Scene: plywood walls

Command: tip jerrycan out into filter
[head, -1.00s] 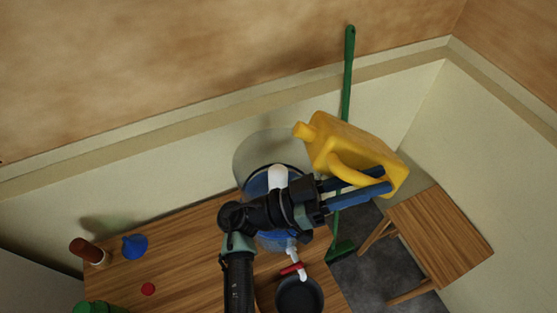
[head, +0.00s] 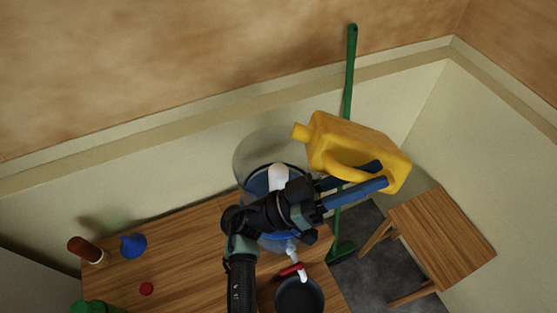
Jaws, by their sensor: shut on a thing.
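A yellow jerrycan (head: 350,143) is held up at the right of the head view, tilted, with its spout pointing left. My gripper (head: 375,177) is shut on it at its handle side, two blue fingers reaching to the handle. The filter (head: 267,151) is a clear, wide vessel with a blue lower part and a white piece inside, standing at the table's back edge. My arm hides part of it. The jerrycan's spout is above and near the filter's right rim. No liquid is seen coming out.
The wooden table (head: 190,250) carries a brown bottle (head: 85,250), a blue funnel (head: 133,245), a red cap (head: 146,288), a green object (head: 95,307) and a dark bowl (head: 299,296) under a red-handled tap (head: 291,269). A green broom (head: 350,70) leans on the wall. A wooden stool (head: 440,240) stands right.

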